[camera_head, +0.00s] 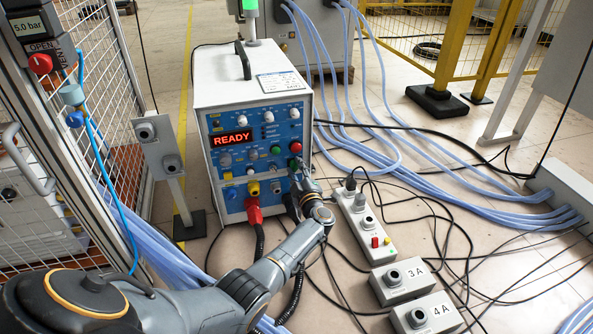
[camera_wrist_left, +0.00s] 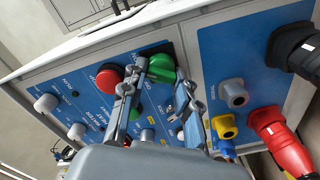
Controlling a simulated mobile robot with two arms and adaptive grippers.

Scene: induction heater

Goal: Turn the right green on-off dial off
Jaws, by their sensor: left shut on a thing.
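The induction heater (camera_head: 254,88) is a white box with a blue front panel and a lit red READY display. The right green on-off dial (camera_wrist_left: 162,66) is on the panel in the left wrist view, beside a red knob (camera_wrist_left: 109,77). In the head view the dial is small and partly hidden by my gripper. My left gripper (camera_head: 296,177) is at the panel's right side. In the left wrist view its fingertips (camera_wrist_left: 160,78) are closed on the right green dial, one on each side. Another green knob (camera_wrist_left: 135,113) is partly hidden behind a finger. My right gripper is in neither view.
Blue hoses (camera_head: 420,175) and black cables cover the floor on the right. A white switch strip (camera_head: 363,228) and boxes 3A (camera_head: 402,279) and 4A (camera_head: 427,314) lie right of my arm.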

